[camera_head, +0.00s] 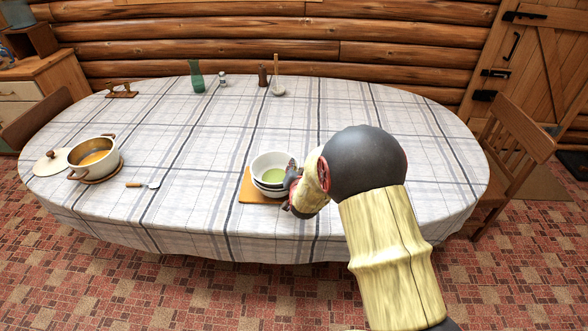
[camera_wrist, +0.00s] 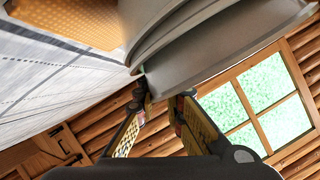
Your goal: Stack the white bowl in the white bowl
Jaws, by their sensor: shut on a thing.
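A white bowl (camera_head: 274,162) with a greenish inside sits at the top of a small pile of white bowls on the table. The rim of a lower white bowl (camera_head: 268,191) shows directly under it. In the head view my gripper (camera_head: 291,186) is at the right side of the pile, shut on the bowl's edge. The wrist view shows layered bowl walls (camera_wrist: 215,45) very close, with my fingertips (camera_wrist: 166,97) at their edge. My gripper and arm hide the right side of the pile. I cannot tell whether the upper bowl rests fully on the lower one.
A wooden board (camera_head: 251,190) lies under the bowls. A pot (camera_head: 94,157), a lid (camera_head: 50,163) and a spatula (camera_head: 143,185) are at the left. A green vase (camera_head: 196,77) and a ladle (camera_head: 277,80) stand at the back. The middle of the tablecloth is clear.

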